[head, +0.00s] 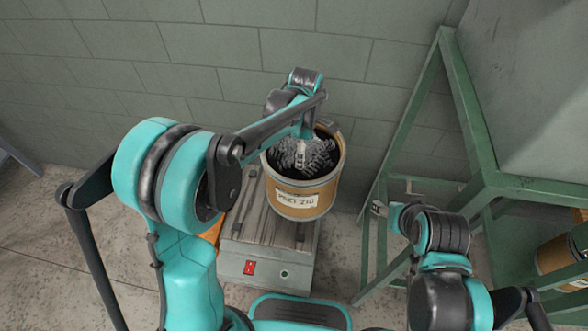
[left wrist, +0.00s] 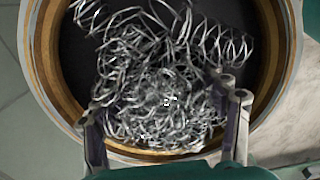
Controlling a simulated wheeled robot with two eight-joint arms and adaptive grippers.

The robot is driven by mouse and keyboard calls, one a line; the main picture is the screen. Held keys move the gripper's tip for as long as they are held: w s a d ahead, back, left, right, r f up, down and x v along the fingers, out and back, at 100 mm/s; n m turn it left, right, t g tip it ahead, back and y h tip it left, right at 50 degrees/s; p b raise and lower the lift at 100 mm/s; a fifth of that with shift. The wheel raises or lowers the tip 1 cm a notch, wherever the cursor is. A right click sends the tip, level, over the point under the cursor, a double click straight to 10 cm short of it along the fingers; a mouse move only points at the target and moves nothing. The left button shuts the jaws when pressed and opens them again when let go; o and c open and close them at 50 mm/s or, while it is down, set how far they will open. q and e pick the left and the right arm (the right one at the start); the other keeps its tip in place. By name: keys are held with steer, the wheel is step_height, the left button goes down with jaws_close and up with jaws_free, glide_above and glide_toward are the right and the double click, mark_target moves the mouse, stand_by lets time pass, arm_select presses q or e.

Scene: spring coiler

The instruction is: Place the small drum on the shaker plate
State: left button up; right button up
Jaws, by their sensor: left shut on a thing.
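The small drum (head: 318,204) is a tan drum with a white label, open at the top and filled with wire springs (left wrist: 165,95). Its rim (left wrist: 50,75) fills much of the left wrist view.
The shaker's grey base (head: 265,268) has a red switch and stands on the concrete floor. A block wall (head: 230,80) is close behind. A green steel frame (head: 405,130) stands at right, with another drum (head: 560,255) under it.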

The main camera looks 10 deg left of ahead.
arm_select(q)
steer(key=s+a+f+b, duration=0.2)
steer(key=a+f+b, duration=0.2)
steer(key=a+f, duration=0.5)
steer(key=shift+a+f+b, duration=0.3)
steer(key=shift+f, duration=0.1)
steer(key=o, duration=1.9)
steer(key=shift+f, duration=0.15)
